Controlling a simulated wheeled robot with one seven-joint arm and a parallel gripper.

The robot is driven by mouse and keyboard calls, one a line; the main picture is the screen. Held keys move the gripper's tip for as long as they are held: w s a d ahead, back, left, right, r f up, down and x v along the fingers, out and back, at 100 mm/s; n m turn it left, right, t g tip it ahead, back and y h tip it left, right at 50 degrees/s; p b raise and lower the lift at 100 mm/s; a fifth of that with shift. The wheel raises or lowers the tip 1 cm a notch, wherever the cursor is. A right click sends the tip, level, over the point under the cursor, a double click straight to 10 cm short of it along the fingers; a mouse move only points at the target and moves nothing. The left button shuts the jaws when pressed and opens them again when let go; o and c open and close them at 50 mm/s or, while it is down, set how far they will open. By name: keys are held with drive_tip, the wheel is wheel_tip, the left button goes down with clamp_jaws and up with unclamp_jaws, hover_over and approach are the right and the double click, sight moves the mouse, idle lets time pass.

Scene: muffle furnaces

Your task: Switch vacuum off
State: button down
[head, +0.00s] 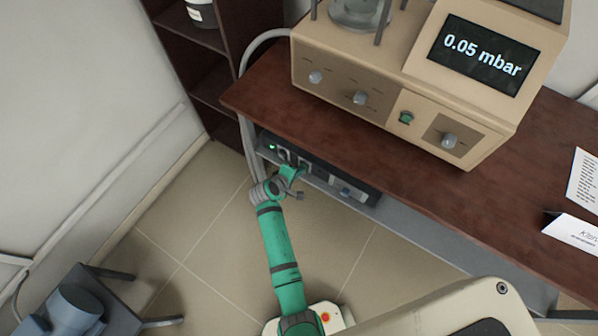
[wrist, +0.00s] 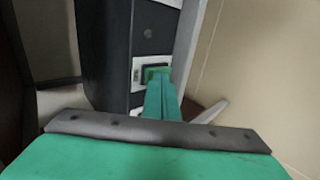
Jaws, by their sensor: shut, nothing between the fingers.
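A dark vacuum unit (head: 356,190) sits on a shelf below the tabletop, with a small green light (head: 272,148) at its left end. My gripper (head: 299,170) is in front of this unit's face, shut and empty. In the wrist view my closed green fingers (wrist: 158,86) point at a rocker switch (wrist: 156,71) with a green face and pale surround on the dark panel (wrist: 136,40). The fingertips are at or very near the switch and cover its lower part; I cannot tell whether they touch. The display (head: 482,57) above reads 0.05 mbar.
A beige furnace unit (head: 350,60) with several grey knobs and a green switch (head: 406,117) stands on the brown table (head: 300,125). Its edge overhangs my gripper. A grey hose (head: 245,125) runs down at left.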

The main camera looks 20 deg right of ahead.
drive_tip(key=shift+s+d+r, duration=0.1)
drive_tip(key=shift+s+r, duration=0.1)
drive_tip(key=shift+r, duration=0.6)
drive_tip(key=v, duration=1.3)
idle(0.4)
